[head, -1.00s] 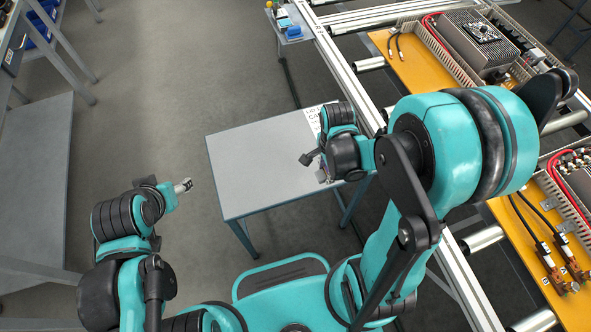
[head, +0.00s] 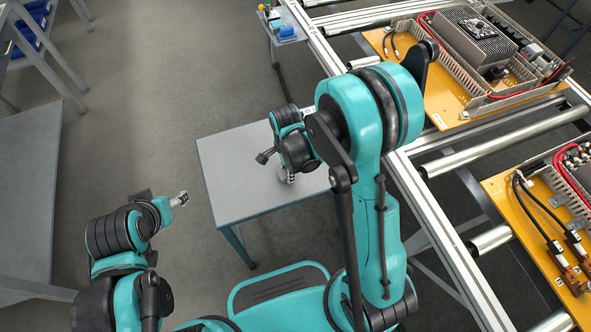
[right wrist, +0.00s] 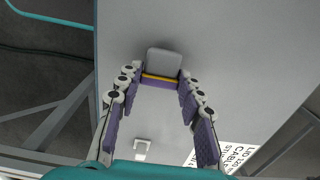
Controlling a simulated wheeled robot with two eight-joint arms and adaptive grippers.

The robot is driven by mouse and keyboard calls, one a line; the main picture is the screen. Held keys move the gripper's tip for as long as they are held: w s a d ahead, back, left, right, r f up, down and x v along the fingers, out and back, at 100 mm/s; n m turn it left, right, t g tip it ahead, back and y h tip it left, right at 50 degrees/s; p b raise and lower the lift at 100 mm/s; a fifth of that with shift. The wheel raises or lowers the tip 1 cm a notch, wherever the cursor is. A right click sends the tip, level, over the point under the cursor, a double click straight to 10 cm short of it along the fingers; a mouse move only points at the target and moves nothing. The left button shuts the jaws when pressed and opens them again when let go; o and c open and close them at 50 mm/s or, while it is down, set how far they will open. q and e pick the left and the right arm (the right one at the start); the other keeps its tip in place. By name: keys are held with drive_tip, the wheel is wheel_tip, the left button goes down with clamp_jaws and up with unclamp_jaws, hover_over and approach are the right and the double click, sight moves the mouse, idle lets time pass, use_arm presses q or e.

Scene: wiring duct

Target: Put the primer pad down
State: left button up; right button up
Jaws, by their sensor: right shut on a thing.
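The primer pad (right wrist: 164,62), a grey block with a yellow strip and a purple edge, is between the fingertips of my right gripper (right wrist: 161,80) in the right wrist view. The purple-padded fingers are shut on its sides. Behind it is the grey top of a small table (head: 230,175); I cannot tell whether the pad touches it. In the head view my right gripper (head: 287,178) is over this table, and the arm hides much of the pad. My left gripper (head: 180,199) is left of the table, away from it; its fingers are too small to read.
A small pale bracket-like piece (right wrist: 142,147) and a printed sheet (right wrist: 235,156) show on the table. The roller conveyor frame (head: 425,205) runs along the right, carrying yellow boards (head: 440,105) with wired units. The left part of the tabletop is clear.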

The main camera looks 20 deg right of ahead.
drive_tip(key=shift+f, duration=0.45)
drive_tip(key=o, duration=0.9)
drive_tip(key=shift+o, duration=0.2)
